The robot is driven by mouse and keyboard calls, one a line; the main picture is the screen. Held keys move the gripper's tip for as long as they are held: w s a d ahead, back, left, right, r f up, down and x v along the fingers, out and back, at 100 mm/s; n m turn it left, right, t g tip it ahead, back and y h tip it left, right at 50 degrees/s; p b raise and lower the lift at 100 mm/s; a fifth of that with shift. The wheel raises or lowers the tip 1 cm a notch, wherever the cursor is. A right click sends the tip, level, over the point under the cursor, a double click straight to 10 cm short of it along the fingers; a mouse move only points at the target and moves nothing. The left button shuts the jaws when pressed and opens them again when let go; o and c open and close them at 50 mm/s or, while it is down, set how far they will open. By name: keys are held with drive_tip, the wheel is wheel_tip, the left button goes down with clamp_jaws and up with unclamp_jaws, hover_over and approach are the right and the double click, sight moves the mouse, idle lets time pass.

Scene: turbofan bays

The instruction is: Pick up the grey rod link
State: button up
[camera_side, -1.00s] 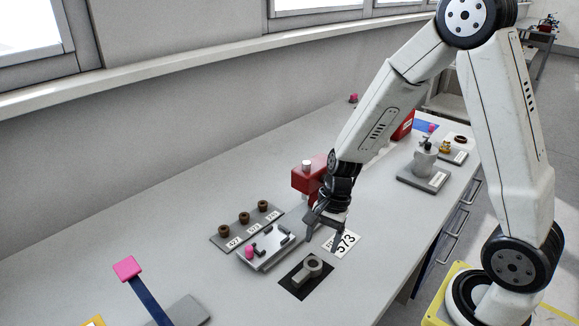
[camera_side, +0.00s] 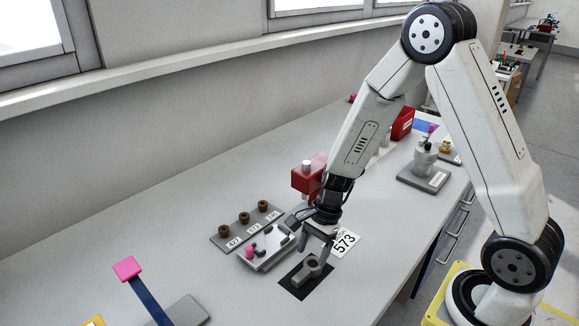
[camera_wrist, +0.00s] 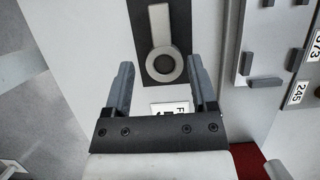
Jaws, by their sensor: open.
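The grey rod link (camera_side: 312,268) lies flat on a black mat (camera_side: 293,286) on the bench. In the wrist view the rod link (camera_wrist: 160,25) shows a large ring end and a straight shank running up the picture. My gripper (camera_side: 317,248) is open and points down just above the link in the side view. In the wrist view my gripper (camera_wrist: 161,72) has a finger on each side of the ring end, with nothing between the jaws held. The side view partly hides the link behind the fingers.
A grey tray with a pink knob (camera_side: 249,251) and a rack of brown bushings (camera_side: 244,218) stand to the left. A red block (camera_side: 306,178) stands behind my gripper.

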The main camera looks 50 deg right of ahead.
sight(307, 268)
drive_tip(key=shift+f, duration=0.1)
drive_tip(key=shift+x, duration=2.5)
drive_tip(key=shift+w+d, duration=0.1)
drive_tip(key=shift+d, duration=0.1)
clamp_jaws()
